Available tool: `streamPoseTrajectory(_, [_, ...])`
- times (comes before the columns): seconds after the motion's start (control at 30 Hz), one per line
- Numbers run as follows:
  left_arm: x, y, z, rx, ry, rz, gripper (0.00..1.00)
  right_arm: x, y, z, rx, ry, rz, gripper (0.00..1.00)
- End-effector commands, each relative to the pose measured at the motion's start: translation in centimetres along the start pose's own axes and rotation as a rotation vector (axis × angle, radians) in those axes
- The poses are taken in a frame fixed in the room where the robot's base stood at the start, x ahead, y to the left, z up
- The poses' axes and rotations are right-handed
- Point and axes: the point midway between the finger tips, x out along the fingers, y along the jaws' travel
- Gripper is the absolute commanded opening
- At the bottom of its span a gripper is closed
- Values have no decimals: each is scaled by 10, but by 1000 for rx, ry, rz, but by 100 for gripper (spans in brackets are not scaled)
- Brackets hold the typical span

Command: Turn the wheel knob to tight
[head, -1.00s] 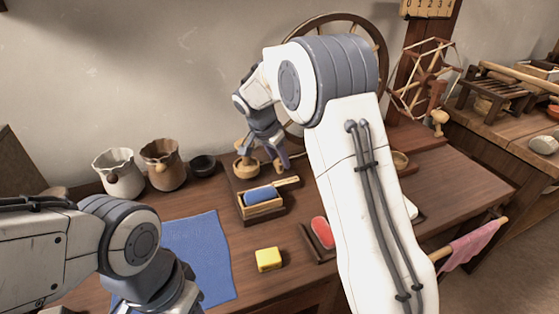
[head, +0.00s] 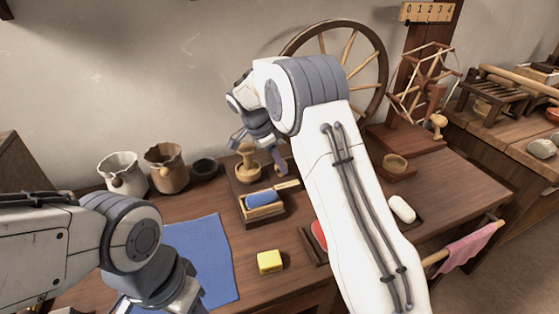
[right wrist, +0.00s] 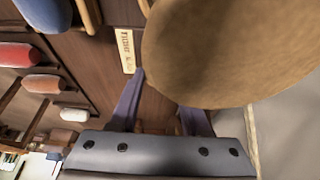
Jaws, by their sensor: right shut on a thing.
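A turned wooden knob (head: 247,160), which I take for the wheel knob, stands on a dark wooden base at the back of the table. My right gripper (head: 260,150) reaches down at it from above and is shut on it, with a finger to each side. In the right wrist view the knob's broad round wooden top (right wrist: 235,50) fills the upper right, in front of the fingers (right wrist: 160,112). A pale label plate (right wrist: 126,50) lies beside it; its lettering is too small to read. My left arm shows at lower left, its gripper cut off by the frame.
A large spoked wheel (head: 365,50) stands behind my right arm. A box with a blue roller (head: 262,199) sits just in front of the knob. Pots (head: 166,167), a dark bowl (head: 204,168), a yellow block (head: 269,262) and a blue cloth (head: 205,262) lie around.

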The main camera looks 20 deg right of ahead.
Motion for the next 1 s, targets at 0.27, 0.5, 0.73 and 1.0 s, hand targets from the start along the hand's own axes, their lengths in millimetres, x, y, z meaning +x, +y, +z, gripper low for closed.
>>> streamPoseTrajectory(0.27, [0, 0, 0, 0, 0, 0, 50, 0, 0, 0, 3, -2, 0, 0])
streamPoseTrajectory(0.5, [0, 0, 0, 0, 0, 0, 50, 0, 0, 0, 2, -1, 0, 77])
streamPoseTrajectory(0.73, [-1, 0, 0, 0, 0, 0, 50, -3, 0, 0, 1, -1, -1, 77])
streamPoseTrajectory(1.0, [-12, 1, -1, 0, 0, 0, 50, -48, -1, 0, 1, -2, -4, 77])
